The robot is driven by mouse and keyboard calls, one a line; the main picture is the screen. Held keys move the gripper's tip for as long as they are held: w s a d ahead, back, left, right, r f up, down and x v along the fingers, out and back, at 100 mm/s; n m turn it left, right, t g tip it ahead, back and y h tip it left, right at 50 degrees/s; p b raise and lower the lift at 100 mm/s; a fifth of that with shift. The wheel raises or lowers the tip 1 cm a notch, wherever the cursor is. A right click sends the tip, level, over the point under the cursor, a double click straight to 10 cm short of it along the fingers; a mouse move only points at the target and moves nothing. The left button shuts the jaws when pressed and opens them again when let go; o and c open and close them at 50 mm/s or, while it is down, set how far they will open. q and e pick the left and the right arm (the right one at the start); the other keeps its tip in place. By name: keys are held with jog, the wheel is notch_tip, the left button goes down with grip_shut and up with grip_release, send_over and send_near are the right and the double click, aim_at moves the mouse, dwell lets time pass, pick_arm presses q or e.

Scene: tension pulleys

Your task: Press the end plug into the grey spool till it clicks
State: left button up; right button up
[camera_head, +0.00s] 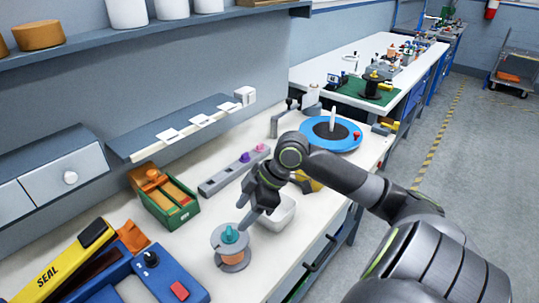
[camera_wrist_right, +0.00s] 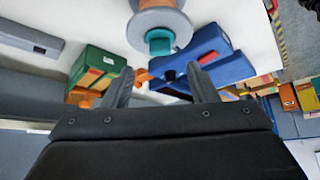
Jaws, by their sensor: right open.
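The grey spool (camera_head: 233,266) stands upright on the white bench near the front, with a copper-coloured winding between its flanges. The teal end plug (camera_head: 229,234) sits at its top centre and sticks up above the upper flange; how deep it sits I cannot tell. My right gripper (camera_head: 246,215) is just above and to the right of the plug, fingers pointing down-left. In the right wrist view the spool (camera_wrist_right: 160,20) and plug (camera_wrist_right: 159,42) appear beyond the open, empty fingers of the right gripper (camera_wrist_right: 160,86). My left gripper is not in view.
A white bin (camera_head: 276,214) stands right behind my right gripper. A blue fixture (camera_head: 168,277) with a red button lies left of the spool, beside a yellow SEAL device (camera_head: 62,262). A green box (camera_head: 168,202) and a grey rail (camera_head: 232,172) stand behind. A blue turntable (camera_head: 345,143) is farther back.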

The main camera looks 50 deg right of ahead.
jog(key=p+v, duration=0.3)
jog(key=v, duration=0.8)
dwell(0.7)
